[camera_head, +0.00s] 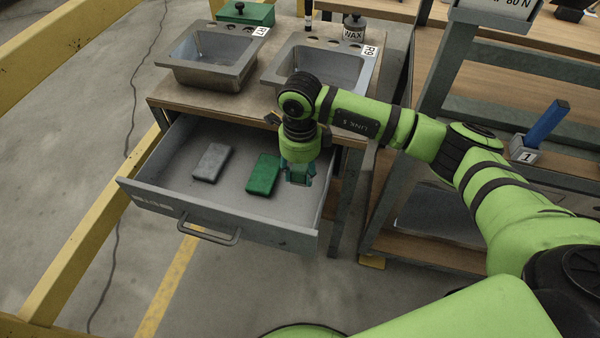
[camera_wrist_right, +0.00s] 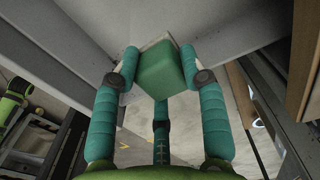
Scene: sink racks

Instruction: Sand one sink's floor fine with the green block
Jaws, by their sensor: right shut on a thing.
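The green block (camera_head: 263,175) shows in the open drawer, at the left side of my right gripper (camera_head: 298,178). In the right wrist view, a green block (camera_wrist_right: 160,72) sits between the teal fingers, and the right gripper (camera_wrist_right: 160,75) is shut on it. The head view does not make their contact clear. Two grey metal sinks stand on the bench top: the left sink (camera_head: 205,57) labelled R7 and the right sink (camera_head: 320,70) labelled R9, partly hidden by my right arm. My left gripper is not in view.
A grey block (camera_head: 212,162) lies in the drawer (camera_head: 220,225), left of the green one. A green box (camera_head: 245,12) and a wax tin (camera_head: 354,28) stand behind the sinks. A blue piece (camera_head: 546,122) stands in a holder marked 1 at the right. Yellow rails frame the left.

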